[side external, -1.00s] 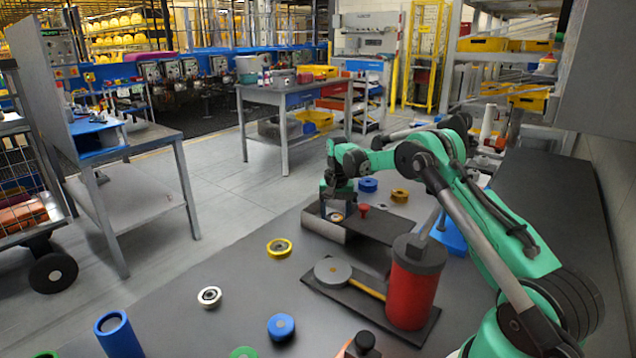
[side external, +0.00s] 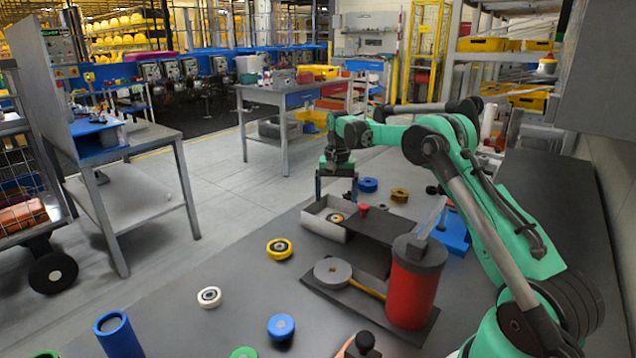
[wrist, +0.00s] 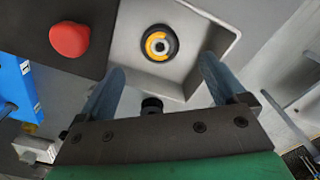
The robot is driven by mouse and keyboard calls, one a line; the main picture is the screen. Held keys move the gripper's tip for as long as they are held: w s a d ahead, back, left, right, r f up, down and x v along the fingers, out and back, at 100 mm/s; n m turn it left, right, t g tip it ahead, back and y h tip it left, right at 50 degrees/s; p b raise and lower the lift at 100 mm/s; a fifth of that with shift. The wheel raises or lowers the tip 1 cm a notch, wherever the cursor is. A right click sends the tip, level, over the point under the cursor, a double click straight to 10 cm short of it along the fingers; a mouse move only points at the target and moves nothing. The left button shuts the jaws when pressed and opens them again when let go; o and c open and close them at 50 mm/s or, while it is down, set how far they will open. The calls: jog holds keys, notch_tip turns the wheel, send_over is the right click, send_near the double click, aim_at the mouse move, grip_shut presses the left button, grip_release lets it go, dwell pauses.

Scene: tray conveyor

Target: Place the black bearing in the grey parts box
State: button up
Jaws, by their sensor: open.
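The black bearing (wrist: 160,43), a black ring with an orange-yellow and pale centre, lies flat on the floor of the grey parts box (wrist: 128,48). In the side view the bearing (side external: 336,217) shows small inside the open part of the box (side external: 322,229). My gripper (side external: 336,199) is above the box with its fingers apart and nothing between them. In the wrist view the open fingers of my gripper (wrist: 163,64) appear just below the bearing, clear of it.
A dark panel with a red knob (side external: 363,208) adjoins the box. A red cylinder (side external: 413,290) and a grey disc (side external: 333,270) stand nearer. Yellow (side external: 279,249), white (side external: 209,297) and blue (side external: 281,326) round parts lie on the table. The left table area is mostly clear.

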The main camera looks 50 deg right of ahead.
aim_at(335, 218)
notch_tip(335, 218, up, 6)
jog(key=s+a+r+n+t, duration=0.3)
jog(key=a+r+n, duration=0.3)
jog(key=a, duration=0.7)
jog(key=s+a+f+n+t, duration=0.4)
jog(key=s+a+n, duration=0.1)
jog(key=s+a, duration=0.6)
jog(key=shift+s+f, duration=0.15)
jog(key=shift+f, duration=0.2)
